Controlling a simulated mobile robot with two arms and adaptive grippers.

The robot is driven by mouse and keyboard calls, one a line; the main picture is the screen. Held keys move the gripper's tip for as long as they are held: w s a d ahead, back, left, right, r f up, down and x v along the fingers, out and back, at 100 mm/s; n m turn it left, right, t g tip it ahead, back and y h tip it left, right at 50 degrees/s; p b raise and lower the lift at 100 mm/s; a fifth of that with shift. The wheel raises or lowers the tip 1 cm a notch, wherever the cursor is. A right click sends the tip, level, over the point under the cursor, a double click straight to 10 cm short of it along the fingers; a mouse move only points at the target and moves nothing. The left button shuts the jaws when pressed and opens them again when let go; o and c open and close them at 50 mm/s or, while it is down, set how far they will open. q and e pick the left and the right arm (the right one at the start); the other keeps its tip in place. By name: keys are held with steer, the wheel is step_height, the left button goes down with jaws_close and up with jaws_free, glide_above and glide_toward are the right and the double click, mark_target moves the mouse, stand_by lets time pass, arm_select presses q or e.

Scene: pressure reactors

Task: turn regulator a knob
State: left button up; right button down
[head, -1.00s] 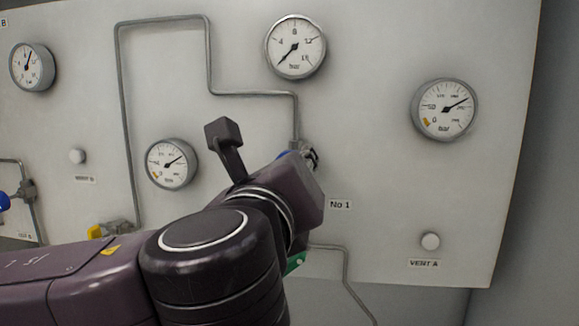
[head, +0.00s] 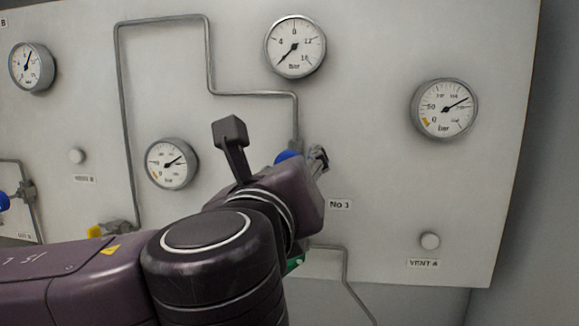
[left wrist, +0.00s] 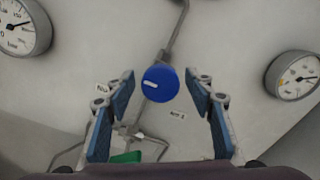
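The blue round knob (left wrist: 160,83), with a white pointer line, shows in the left wrist view between my left gripper's fingertips (left wrist: 160,80). A gap shows on each side of it, so the gripper is open and not touching its sides. How deep the fingers reach past the knob I cannot tell. In the head view the same knob (head: 287,156) is partly hidden behind my left wrist, and the gripper's fingers (head: 318,160) show only partly beside it. I cannot read a label naming it regulator A. My right gripper is in neither view.
A grey panel carries gauges above (head: 295,46), right (head: 445,109) and left (head: 171,163) of the knob. A thin pipe (head: 250,94) runs into the fitting at the knob. A white vent button (head: 430,241) sits lower right. A green part (left wrist: 126,157) lies below.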

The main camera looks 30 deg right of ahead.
arm_select(q)
steer(key=v, duration=1.2)
steer(key=shift+w, duration=0.1)
